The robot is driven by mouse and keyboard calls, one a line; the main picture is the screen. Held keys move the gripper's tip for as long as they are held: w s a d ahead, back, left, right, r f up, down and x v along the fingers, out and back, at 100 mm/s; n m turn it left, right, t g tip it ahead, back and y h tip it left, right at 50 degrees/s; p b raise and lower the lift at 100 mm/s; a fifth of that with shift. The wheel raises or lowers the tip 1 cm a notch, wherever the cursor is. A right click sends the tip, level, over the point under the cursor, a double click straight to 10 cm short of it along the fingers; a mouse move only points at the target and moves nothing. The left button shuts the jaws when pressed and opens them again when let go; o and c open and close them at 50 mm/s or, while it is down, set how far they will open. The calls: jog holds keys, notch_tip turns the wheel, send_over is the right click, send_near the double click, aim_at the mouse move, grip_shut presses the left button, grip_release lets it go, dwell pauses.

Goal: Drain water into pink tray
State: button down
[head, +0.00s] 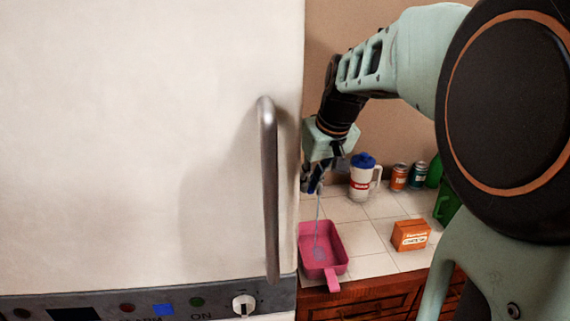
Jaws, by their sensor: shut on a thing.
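The pink tray (337,247) sits on the white tiled counter, its handle toward the front. A thin pale blue stream of water (319,212) falls from just below my gripper into the tray, and some water (318,252) shows on its bottom. My gripper (315,183) is above the tray, pointing down, and is shut on a small dark item. The fingers and the white appliance's edge hide much of that item, so I cannot tell what it is.
A large white appliance (130,140) with a metal handle (269,190) fills the left side. A white jug with a blue lid (362,178), two cans (399,178) (418,176), an orange box (410,235) and a green item (446,203) stand on the counter (376,264).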

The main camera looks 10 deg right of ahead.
dwell(0.3)
jog(key=c, duration=2)
grip_release()
jog(key=shift+o, duration=0.2)
jog(key=shift+r, duration=0.1)
jog(key=v, duration=0.7)
jog(key=shift+r, duration=0.15)
jog(key=shift+s+d, duration=0.1)
